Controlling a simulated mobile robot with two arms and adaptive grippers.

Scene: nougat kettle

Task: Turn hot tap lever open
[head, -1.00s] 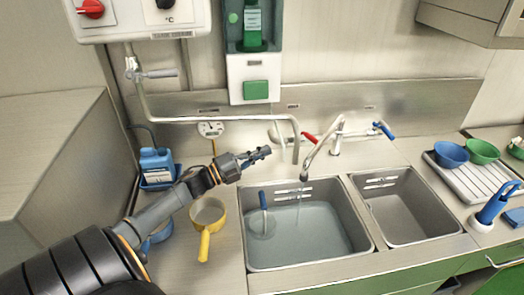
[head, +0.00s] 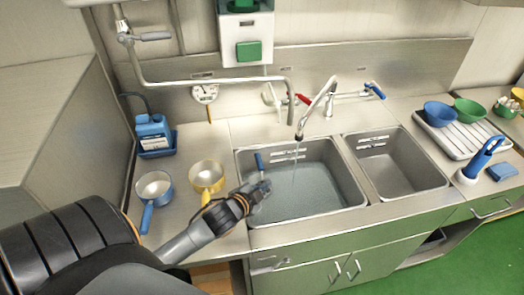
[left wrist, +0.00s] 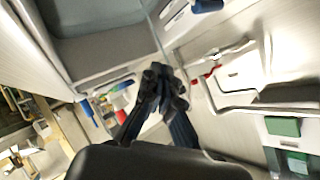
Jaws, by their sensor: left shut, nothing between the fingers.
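The tap (head: 318,104) stands behind the two sink basins. Its red lever (head: 303,99) is on the left and its blue lever (head: 375,90) on the right. A thin stream of water runs from the spout into the left basin (head: 352,208). My left gripper (head: 264,187) is shut and empty over the left part of that basin, apart from the red lever and nearer the front. In the left wrist view the shut fingers (left wrist: 160,82) show in the middle. The red lever (left wrist: 213,71) is to their right, not touched. My right gripper is not in view.
A grey pipe (head: 220,82) bends down left of the tap. A drying rack (head: 462,142) is right.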

